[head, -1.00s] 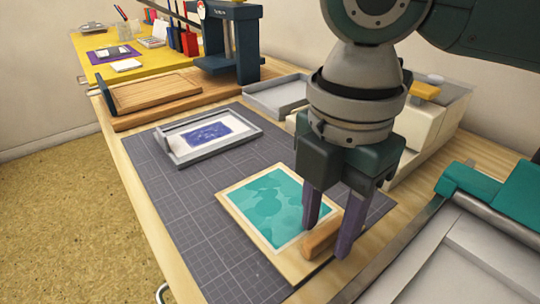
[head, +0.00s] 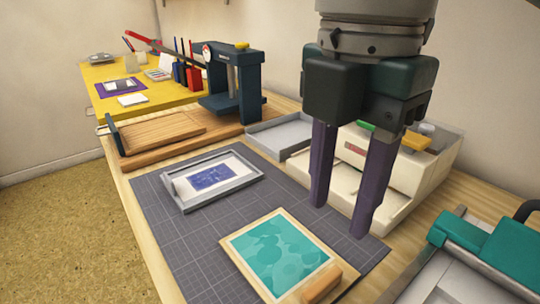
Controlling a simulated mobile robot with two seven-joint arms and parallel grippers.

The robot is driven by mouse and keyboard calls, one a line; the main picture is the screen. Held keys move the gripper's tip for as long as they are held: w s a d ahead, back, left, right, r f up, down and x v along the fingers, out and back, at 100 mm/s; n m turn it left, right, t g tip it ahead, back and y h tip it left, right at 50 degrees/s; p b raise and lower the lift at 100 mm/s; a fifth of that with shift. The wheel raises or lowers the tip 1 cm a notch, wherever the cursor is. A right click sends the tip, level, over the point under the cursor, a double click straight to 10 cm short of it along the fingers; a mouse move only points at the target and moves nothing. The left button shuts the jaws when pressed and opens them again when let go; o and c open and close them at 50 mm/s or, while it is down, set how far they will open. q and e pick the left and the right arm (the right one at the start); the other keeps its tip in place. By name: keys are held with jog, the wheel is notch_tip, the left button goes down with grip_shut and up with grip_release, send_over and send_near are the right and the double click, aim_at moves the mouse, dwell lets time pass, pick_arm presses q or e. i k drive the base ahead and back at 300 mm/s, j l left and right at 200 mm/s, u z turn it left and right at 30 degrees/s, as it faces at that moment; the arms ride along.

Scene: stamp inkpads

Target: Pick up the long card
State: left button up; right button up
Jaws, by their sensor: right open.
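I cannot tell for sure which thing is the long card. A white card with a blue print (head: 212,176) lies inside a grey frame (head: 182,203) on the dark grid mat (head: 215,248). A teal printed panel on a wooden board (head: 275,256) with a small wooden handle (head: 314,286) lies nearer on the mat. My right gripper (head: 338,221) is open and empty, with its purple fingers pointing down above the mat's right part, beyond the teal panel and right of the grey frame. My left gripper is out of view.
A cream machine (head: 385,170) with coloured buttons stands behind my right gripper. A grey tray (head: 279,138) lies left of it. A dark blue press (head: 232,95) and a wooden board (head: 165,138) stand farther back. A teal and grey device (head: 470,250) sits at the right.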

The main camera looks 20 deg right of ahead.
aim_at(192, 187)
jog(key=i+u, duration=0.2)
jog(key=u, duration=0.15)
jog(key=i+u, duration=0.2)
jog(key=u, duration=0.2)
jog(key=i+l+u, duration=0.1)
jog(key=u, duration=0.25)
jog(key=i, duration=0.05)
